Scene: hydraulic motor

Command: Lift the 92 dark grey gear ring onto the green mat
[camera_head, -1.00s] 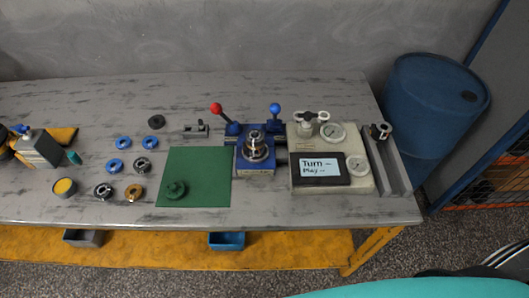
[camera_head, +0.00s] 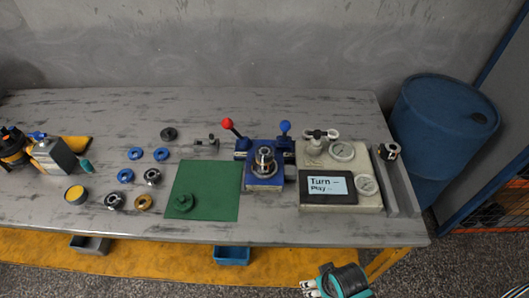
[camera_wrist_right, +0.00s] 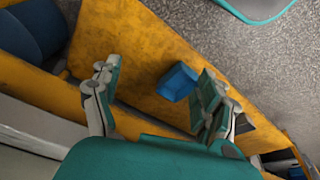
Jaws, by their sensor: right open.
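A dark grey ring (camera_head: 168,133) lies flat on the table behind the blue rings; no number is readable on it. Two dark rings with silvery centres, one (camera_head: 153,176) and another (camera_head: 115,201), lie nearer the front. The green mat (camera_head: 217,180) lies in the middle of the table with a green gear part (camera_head: 184,202) on its front left. My right gripper (camera_head: 309,287) is in front of the table, far from the rings. In the right wrist view its fingers (camera_wrist_right: 157,85) are apart with nothing between them. My left gripper is not in view.
Blue rings (camera_head: 135,153) and an orange-brown ring (camera_head: 144,202) lie left of the mat. A blue fixture (camera_head: 264,185) with red and blue knobbed levers and a gauge box (camera_head: 340,205) stand right of it. A blue bin (camera_head: 231,256) sits below the table edge.

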